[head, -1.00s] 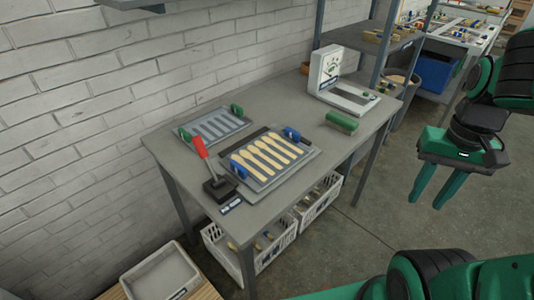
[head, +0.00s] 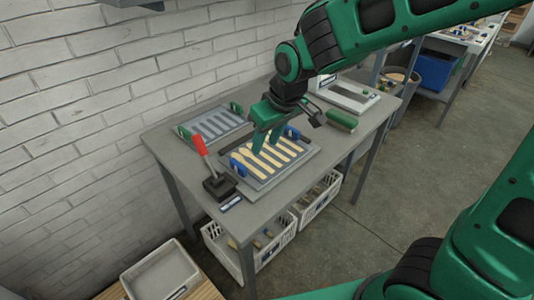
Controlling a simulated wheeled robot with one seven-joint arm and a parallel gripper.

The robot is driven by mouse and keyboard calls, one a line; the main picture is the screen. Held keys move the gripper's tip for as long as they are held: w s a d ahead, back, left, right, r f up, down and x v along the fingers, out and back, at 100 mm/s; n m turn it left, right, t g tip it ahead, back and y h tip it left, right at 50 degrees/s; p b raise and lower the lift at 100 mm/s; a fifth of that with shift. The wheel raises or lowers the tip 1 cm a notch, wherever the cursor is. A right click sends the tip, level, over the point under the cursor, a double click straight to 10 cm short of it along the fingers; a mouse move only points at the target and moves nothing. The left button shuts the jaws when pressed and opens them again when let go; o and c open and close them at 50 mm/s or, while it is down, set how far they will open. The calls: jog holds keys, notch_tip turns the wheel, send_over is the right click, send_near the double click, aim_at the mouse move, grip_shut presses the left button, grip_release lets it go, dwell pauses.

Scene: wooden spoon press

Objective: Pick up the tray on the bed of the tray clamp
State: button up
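A dark tray (head: 258,184) with several light wooden spoons (head: 248,162) and two blue handles (head: 236,167) lies on a grey bed on the table. A clamp lever with a red grip (head: 199,145) and black base (head: 219,187) stands at its left corner, lever raised and tilted. My gripper (head: 264,146) points down over the tray's middle, its green fingers apart with nothing seen between them. It hides part of the spoons and the tray's far edge. I cannot tell whether the fingertips touch anything.
A grey slotted tray with green handles (head: 238,108) lies behind, against the wall side. A green roller-shaped block (head: 341,121) and a white device (head: 352,95) stand to the right. White crates (head: 266,248) are under the table; a grey bin (head: 160,272) is at lower left.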

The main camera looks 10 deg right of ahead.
aim_at(239, 164)
jog(key=shift+n, duration=0.5)
jog(key=a+f, duration=0.1)
jog(key=w+a+f, duration=0.1)
jog(key=a+f, duration=0.2)
jog(key=a, duration=0.1)
jog(key=shift+w+a+f, duration=0.1)
jog(key=shift+w+f, duration=0.1)
jog(key=shift+w, duration=0.05)
jog(key=shift+a+x, duration=0.25)
jog(key=shift+x, duration=1.35)
jog(key=shift+a+x, duration=0.2)
jog(key=shift+x, duration=1.4)
jog(key=shift+w+r, duration=0.1)
jog(key=shift+r, duration=0.05)
jog(key=shift+c, duration=0.2)
jog(key=shift+y, duration=0.3)
grip_shut()
